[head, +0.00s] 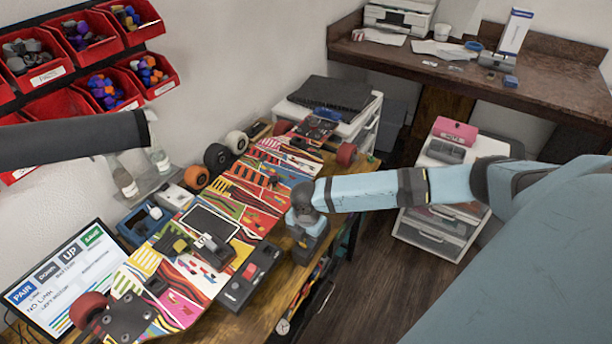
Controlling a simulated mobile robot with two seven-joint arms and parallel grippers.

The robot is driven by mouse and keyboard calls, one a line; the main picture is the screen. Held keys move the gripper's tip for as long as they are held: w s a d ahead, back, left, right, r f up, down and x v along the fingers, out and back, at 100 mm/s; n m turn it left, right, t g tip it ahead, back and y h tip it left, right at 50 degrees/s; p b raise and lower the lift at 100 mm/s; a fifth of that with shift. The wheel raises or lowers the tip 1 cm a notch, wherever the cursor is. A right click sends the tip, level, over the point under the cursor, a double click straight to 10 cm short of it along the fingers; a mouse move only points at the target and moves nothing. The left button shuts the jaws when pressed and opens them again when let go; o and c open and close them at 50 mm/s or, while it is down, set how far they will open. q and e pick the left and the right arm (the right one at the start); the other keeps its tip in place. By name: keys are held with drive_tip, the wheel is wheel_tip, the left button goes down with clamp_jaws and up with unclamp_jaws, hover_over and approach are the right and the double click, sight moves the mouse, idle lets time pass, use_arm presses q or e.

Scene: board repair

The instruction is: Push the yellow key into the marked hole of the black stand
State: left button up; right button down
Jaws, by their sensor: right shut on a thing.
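My right gripper (306,246) points down over the right edge of the skateboard (262,185), at the end of my light blue arm. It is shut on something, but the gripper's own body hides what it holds. I cannot make out the yellow key for certain. A small dark block with a yellowish top (180,245) lies on the board to the left. A black box with a red part (248,277) lies left of my right gripper, apart from it. I cannot tell whether this box is the black stand, and no marked hole is legible.
A dark bar (70,138) crosses the upper left. A lit screen (68,285) stands at the lower left. Red bins (90,75) hang on the wall. A white drawer unit (440,225) stands at the right, with open floor in front of it.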

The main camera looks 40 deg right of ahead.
drive_tip(key=shift+f, duration=0.15)
drive_tip(key=c, duration=0.6)
unclamp_jaws()
use_arm(q)
drive_tip(key=shift+r+p, duration=1.85)
drive_tip(key=shift+p, duration=0.05)
use_arm(e)
drive_tip(key=shift+r, duration=1.55)
wheel_tip(320, 180, up, 3)
drive_tip(key=p, duration=0.3)
drive_tip(key=shift+f, duration=0.15)
wheel_tip(320, 180, up, 3)
drive_tip(key=p, duration=0.3)
drive_tip(key=shift+p, duration=0.3)
use_arm(q)
drive_tip(key=shift+y, duration=0.3)
drive_tip(key=r, duration=0.3)
drive_tip(key=a+r, duration=0.1)
drive_tip(key=r, duration=0.1)
drive_tip(key=shift+s+r, duration=0.3)
drive_tip(key=shift+s, duration=0.05)
